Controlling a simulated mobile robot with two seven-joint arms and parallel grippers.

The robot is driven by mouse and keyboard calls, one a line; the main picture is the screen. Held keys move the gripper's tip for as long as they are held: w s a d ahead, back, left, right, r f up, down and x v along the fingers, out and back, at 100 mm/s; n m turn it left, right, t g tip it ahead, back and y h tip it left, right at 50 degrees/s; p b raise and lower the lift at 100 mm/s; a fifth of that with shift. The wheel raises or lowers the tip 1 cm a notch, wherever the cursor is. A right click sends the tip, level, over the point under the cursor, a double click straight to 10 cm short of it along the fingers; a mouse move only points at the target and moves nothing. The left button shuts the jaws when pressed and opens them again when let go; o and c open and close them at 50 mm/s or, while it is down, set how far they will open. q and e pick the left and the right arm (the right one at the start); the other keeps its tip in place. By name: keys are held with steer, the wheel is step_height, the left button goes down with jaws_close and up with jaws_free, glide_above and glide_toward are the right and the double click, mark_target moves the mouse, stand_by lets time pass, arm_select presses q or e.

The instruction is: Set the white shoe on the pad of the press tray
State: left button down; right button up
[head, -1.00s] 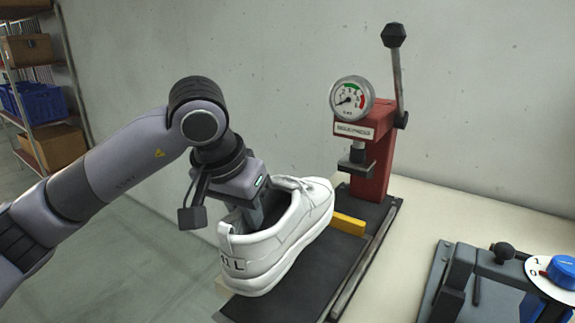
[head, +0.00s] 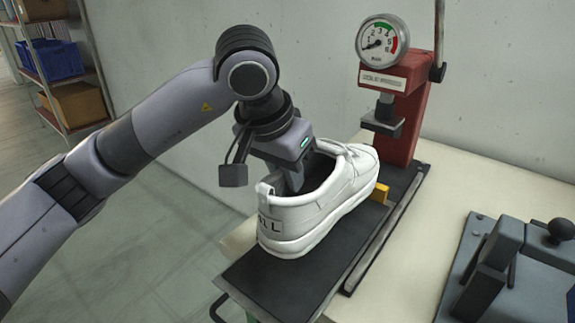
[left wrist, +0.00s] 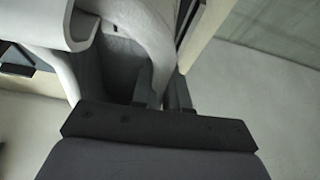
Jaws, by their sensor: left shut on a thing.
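The white shoe (head: 325,205) is in the head view, over the dark pad of the press tray (head: 275,285), toe pointing to the red press and heel toward me. Whether its sole touches the pad or hangs just above it I cannot tell. My left gripper (head: 292,180) reaches into the shoe's opening and is shut on its side wall near the heel. In the left wrist view the shoe's wall (left wrist: 150,40) runs between the fingers. A yellow block (head: 381,193) on the tray is partly hidden behind the shoe. My right gripper is not in view.
The red press (head: 405,120) with a gauge (head: 382,42) and a lever stands at the tray's far end. A grey fixture (head: 510,265) sits on the bench to the right. A rail (head: 385,235) runs along the tray's right side. Shelves stand far left.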

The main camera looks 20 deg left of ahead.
mark_target(288, 196)
arm_select(q)
step_height(288, 196, down, 4)
steer(key=b, duration=0.3)
steer(key=shift+w+f, duration=0.1)
steer(key=shift+f, duration=0.15)
steer(key=shift+f+b, duration=0.75)
steer(key=shift+f, duration=0.05)
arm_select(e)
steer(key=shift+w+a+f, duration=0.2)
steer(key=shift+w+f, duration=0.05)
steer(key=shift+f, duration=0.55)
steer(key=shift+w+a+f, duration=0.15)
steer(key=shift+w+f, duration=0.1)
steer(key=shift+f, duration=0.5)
arm_select(q)
steer(key=shift+f+b, duration=0.45)
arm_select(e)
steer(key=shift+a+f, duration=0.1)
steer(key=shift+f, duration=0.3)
arm_select(q)
steer(key=c, duration=1.1)
jaws_free()
steer(key=shift+o, duration=0.2)
